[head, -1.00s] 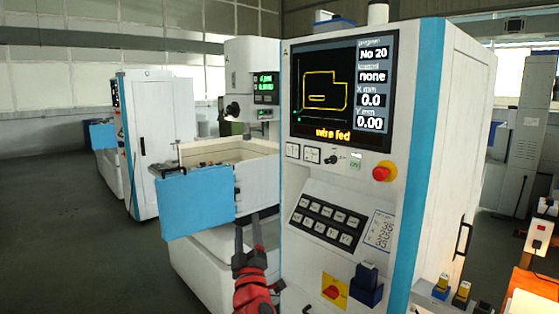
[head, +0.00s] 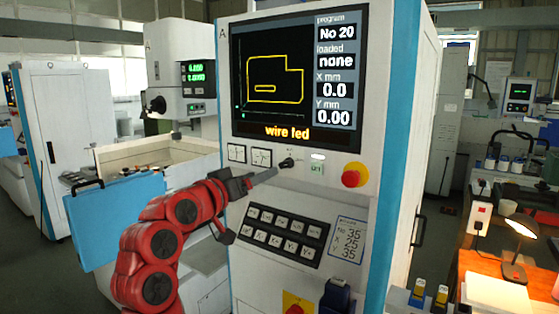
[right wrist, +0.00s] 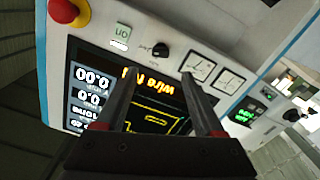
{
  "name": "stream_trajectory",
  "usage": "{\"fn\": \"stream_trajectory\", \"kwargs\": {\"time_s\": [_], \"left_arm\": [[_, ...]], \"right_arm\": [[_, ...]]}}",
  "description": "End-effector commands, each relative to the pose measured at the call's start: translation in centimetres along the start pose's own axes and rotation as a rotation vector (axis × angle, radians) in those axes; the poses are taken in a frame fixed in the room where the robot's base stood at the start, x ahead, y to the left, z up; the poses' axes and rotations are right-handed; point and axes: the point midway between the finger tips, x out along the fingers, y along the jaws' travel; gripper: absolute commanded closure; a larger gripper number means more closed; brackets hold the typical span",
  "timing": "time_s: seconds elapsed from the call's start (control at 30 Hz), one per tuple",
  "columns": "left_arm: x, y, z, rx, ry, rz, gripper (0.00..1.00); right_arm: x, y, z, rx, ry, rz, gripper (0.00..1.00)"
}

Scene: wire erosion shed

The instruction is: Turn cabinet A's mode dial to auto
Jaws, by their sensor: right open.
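Cabinet A (head: 395,120) is white with blue edge strips and a letter A at its upper left. Its mode dial (head: 287,162) is a small black knob below the screen, between two gauges and a green button; its pointer is too small to read. In the right wrist view the dial (right wrist: 160,50) appears upside down, ahead of the gap between the fingers. My right gripper (head: 272,173) is just left of and slightly below the dial in the head view. Its fingers (right wrist: 158,82) are apart and empty, with no visible contact on the dial. My left gripper is not in view.
A red emergency button (head: 354,175) is right of the dial. A black keypad (head: 286,232) is below my right gripper. The screen (head: 298,80) reads "wire fed". An open blue door (head: 115,215) hangs at the left. A bench with a lit lamp (head: 515,260) is at the right.

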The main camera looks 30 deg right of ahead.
Motion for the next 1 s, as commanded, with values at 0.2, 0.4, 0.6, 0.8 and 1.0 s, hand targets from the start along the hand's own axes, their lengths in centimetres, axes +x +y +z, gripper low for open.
{"fn": "stream_trajectory", "kwargs": {"time_s": [0.2, 0.4, 0.6, 0.8, 1.0], "left_arm": [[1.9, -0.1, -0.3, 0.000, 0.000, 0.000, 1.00], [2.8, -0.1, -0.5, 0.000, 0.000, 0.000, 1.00], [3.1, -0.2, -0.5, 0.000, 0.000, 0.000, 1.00], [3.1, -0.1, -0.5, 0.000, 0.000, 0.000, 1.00], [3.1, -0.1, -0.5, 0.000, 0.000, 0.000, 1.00]], "right_arm": [[5.3, 0.2, -0.3, -0.003, 0.001, 0.004, 0.30], [8.7, 0.0, -0.2, -0.005, 0.000, 0.001, 0.30], [10.2, -0.1, -0.1, -0.001, 0.004, -0.001, 0.30], [10.3, -0.1, -0.1, 0.000, 0.005, -0.002, 0.30], [10.3, -0.1, -0.1, -0.001, 0.004, -0.002, 0.52]]}}
